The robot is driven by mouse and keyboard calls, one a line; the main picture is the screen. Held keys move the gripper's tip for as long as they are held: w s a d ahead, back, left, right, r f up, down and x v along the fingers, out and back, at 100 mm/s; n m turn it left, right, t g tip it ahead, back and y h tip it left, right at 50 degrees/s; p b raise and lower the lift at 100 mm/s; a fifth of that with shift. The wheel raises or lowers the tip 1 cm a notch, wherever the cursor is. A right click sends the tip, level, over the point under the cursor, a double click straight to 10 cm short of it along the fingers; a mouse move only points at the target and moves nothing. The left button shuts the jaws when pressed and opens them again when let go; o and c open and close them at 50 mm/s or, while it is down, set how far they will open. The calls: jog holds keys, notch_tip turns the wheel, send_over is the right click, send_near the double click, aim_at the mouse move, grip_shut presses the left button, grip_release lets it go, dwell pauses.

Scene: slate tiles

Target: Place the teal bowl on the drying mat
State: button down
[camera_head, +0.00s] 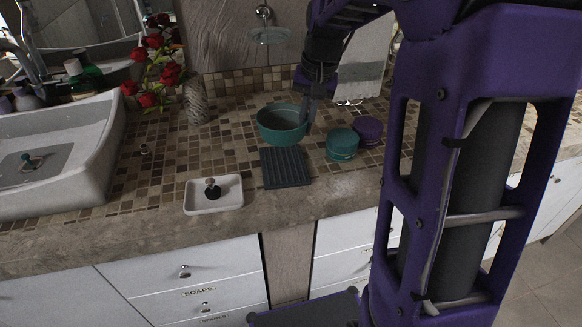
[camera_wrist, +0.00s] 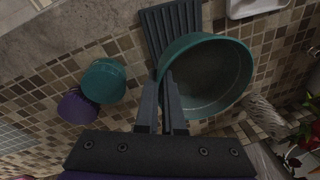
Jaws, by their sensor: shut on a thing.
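The teal bowl (camera_head: 281,126) is upright just behind the drying mat in the head view; it also shows in the wrist view (camera_wrist: 226,72). My gripper (camera_head: 309,108) points down at the bowl's right side. In the wrist view my gripper (camera_wrist: 168,80) is shut on the bowl's near rim, one finger inside and one outside. The dark ribbed drying mat (camera_head: 285,168) lies flat and bare on the counter. The wrist view shows the mat (camera_wrist: 160,30) partly behind the bowl. I cannot tell whether the bowl touches the counter.
A teal container (camera_head: 342,146) and a purple container (camera_head: 368,130) stand to the right of the mat. A white dish (camera_head: 228,194) with a dark stopper is at its front left. A vase (camera_head: 196,103) of red flowers and a sink (camera_head: 60,150) are further left.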

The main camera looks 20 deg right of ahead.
aim_at(302, 164)
notch_tip(302, 164, down, 9)
jog(key=shift+r+b, duration=0.1)
jog(key=shift+b, duration=0.6)
jog(key=shift+f, duration=0.2)
jog(key=c, duration=1)
grip_release()
jog(key=shift+c, duration=0.2)
jog(key=shift+r, duration=0.15)
notch_tip(302, 164, up, 12)
jog(key=s+d+p, duration=0.1)
jog(key=p, duration=0.1)
jog(key=shift+s, duration=0.4)
jog(key=shift+d, duration=0.15)
